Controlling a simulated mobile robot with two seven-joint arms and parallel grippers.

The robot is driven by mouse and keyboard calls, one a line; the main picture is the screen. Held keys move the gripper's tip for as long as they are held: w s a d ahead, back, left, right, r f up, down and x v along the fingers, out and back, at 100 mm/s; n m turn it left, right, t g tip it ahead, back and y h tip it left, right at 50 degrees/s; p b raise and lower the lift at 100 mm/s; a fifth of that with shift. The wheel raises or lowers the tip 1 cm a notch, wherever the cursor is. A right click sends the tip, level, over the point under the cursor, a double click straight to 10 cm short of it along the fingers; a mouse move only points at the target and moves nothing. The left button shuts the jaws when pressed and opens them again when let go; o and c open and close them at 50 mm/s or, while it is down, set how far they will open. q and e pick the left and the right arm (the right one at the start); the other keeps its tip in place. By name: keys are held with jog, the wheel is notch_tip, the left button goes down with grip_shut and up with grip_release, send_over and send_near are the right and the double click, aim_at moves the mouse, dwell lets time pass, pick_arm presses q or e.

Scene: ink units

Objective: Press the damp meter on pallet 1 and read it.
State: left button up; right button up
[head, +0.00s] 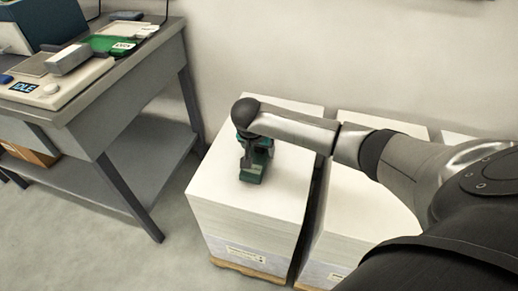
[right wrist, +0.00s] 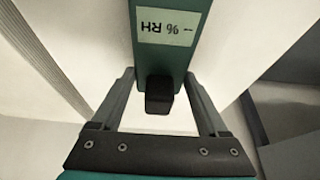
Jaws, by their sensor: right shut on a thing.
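In the right wrist view the meter (right wrist: 150,60) has a small display that shows upside down and reads "- % RH", with no number, and a black end. My right gripper (head: 248,158) reaches over the stack, pointing down, and is shut on the meter. In the right wrist view its two fingers (right wrist: 160,88) stand either side of the black end. Whether the meter touches the paper is hard to tell. My left gripper is not in view.
A second white stack (head: 365,205) stands close on the right, with part of a third beyond it. A grey bench (head: 120,85) at the left carries a device whose screen (head: 23,87) reads "IDLE", and a green item (head: 105,43). Floor is clear between bench and stacks.

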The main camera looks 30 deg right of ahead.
jog(key=shift+f, duration=0.45)
dwell(0.5)
jog(key=shift+f+p, duration=0.15)
jog(key=shift+p, duration=0.25)
dwell(2.0)
